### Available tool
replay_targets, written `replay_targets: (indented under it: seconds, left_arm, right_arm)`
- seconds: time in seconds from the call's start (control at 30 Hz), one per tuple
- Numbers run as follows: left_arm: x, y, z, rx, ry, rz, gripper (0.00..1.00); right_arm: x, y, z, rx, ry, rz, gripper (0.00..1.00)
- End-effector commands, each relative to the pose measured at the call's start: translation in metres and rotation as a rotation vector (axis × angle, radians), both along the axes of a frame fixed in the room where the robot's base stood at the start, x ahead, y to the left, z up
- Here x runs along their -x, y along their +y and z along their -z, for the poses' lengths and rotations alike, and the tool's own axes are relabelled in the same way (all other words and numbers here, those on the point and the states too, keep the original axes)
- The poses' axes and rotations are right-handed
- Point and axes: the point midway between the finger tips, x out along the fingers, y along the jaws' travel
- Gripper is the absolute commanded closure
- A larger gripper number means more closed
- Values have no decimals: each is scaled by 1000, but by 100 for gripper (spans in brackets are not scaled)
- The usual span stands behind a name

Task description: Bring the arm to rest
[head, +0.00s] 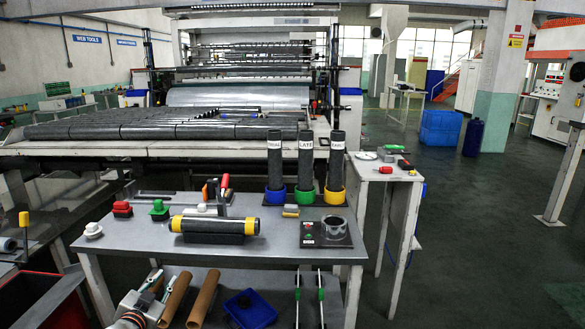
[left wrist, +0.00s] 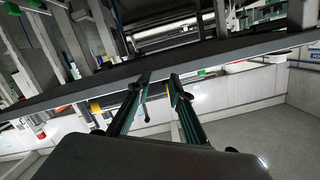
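My left gripper (head: 157,279) is low at the front left of the grey work table (head: 265,254), below the level of its top. In the left wrist view its two dark fingers (left wrist: 159,77) stand apart with nothing between them. The table's edge (left wrist: 200,65) runs slantwise behind the fingertips in that view. Whether the fingers touch it I cannot tell. My right gripper is not in view.
A dark roll with yellow ends (head: 214,225) lies on the table. Three black upright rolls (head: 305,160) stand in coloured cups behind it. Cardboard tubes (head: 203,298) and a blue tray (head: 250,309) are below. Floor at right (head: 480,230) is clear.

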Motion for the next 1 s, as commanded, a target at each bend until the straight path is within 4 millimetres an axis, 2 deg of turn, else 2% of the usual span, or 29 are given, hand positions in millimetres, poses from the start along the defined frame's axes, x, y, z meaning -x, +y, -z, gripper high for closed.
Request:
replay_targets:
  seconds: [0.03,0.1,0.17,0.3,0.43,0.6,0.7,0.8,0.9,1.0]
  left_arm:
    - [22,-14,27,11,35,16,79]
    - [54,-32,60,28,79,37,79]
    - [83,-48,85,45,116,55,79]
    - [156,-83,136,91,205,88,79]
    - [231,-115,173,142,290,111,79]
    - [322,-147,199,208,388,125,79]
    - [360,-160,204,238,429,127,79]
    - [383,-167,206,258,455,126,79]
    - [395,-170,207,266,467,125,79]
    - [395,-171,207,267,469,125,79]
  right_arm:
    - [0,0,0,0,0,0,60]
    - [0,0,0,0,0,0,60]
    - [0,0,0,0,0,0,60]
    - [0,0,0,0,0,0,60]
    - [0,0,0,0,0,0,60]
    - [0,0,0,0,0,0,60]
    - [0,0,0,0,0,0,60]
    - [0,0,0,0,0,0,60]
    - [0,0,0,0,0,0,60]
    - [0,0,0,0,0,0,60]
